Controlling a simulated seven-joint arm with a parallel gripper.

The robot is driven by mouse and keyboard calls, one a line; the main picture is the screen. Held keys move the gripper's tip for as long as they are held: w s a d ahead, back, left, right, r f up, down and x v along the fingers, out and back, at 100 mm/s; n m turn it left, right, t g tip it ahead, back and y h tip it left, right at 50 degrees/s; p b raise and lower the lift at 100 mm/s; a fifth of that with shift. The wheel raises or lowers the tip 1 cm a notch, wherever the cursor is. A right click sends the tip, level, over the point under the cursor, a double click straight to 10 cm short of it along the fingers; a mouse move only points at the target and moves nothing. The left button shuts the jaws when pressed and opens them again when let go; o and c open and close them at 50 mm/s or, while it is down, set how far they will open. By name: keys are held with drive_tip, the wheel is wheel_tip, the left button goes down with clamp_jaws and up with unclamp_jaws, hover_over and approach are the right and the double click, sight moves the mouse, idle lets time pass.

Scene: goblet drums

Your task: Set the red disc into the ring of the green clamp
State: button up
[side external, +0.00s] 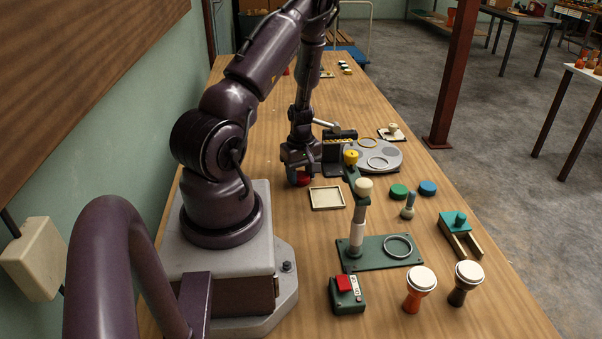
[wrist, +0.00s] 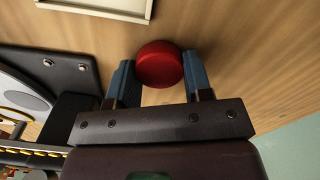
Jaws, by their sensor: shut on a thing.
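The red disc (wrist: 159,64) sits between the two fingers of my gripper (wrist: 160,80) in the wrist view, and the gripper is shut on it. In the side external view the red disc (side external: 304,179) shows under my gripper (side external: 300,172), low over the table or touching it; I cannot tell which. The green clamp (side external: 375,253) stands on a green base plate to the front right of the gripper. Its metal ring (side external: 398,246) is at the right part of the base and looks empty.
A shallow cream tray (side external: 327,198) lies between gripper and clamp. A grey round-plate machine (side external: 372,156) stands right of the gripper. Green (side external: 398,191) and blue (side external: 428,187) discs lie farther right. Two goblet drums (side external: 420,287) and a red-button box (side external: 346,294) stand in front.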

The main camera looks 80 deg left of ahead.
drive_tip(key=shift+f, duration=0.1)
drive_tip(key=o, duration=1)
drive_tip(key=shift+c, duration=0.2)
